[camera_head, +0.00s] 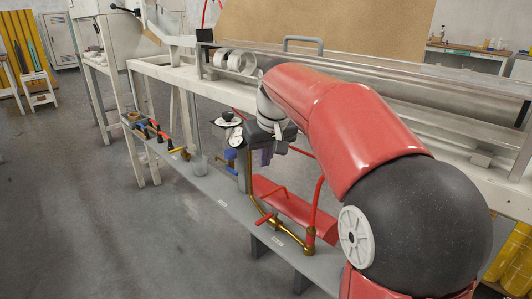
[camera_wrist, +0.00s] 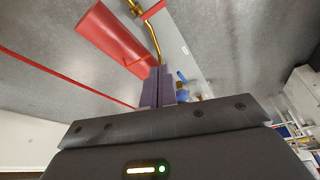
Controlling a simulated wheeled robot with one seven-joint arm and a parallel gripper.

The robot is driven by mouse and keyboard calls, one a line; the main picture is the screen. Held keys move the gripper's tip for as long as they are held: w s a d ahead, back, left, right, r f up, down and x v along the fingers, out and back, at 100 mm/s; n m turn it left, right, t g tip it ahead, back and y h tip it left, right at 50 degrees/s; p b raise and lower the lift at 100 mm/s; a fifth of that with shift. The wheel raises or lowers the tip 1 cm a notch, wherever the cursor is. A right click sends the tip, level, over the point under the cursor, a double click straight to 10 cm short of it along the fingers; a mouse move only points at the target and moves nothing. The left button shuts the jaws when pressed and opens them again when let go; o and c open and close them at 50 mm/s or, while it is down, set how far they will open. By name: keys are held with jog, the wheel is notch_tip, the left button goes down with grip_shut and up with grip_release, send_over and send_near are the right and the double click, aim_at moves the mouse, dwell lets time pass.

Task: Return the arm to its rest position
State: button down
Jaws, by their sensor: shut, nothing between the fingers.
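My gripper (camera_head: 265,159) hangs at the end of my red arm, near the middle of the head view. It is over the grey low shelf, by the front edge of the long white machine. In the wrist view, my gripper (camera_wrist: 159,70) shows two purple fingers pressed together with nothing between them. A red sheet-like part (camera_wrist: 118,40) and a brass pipe (camera_wrist: 152,35) lie beyond the fingers. My arm hides part of the machine behind it.
The grey shelf (camera_head: 225,205) carries small tools and a brass pipe with red handles (camera_head: 262,213). White rolls (camera_head: 240,63) sit on the long white machine (camera_head: 180,72). A red tube (camera_head: 319,205) rises close to my arm. Open floor (camera_head: 70,200) lies at the left.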

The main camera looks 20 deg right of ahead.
jog(key=shift+s+r, duration=0.1)
jog(key=shift+r, duration=0.25)
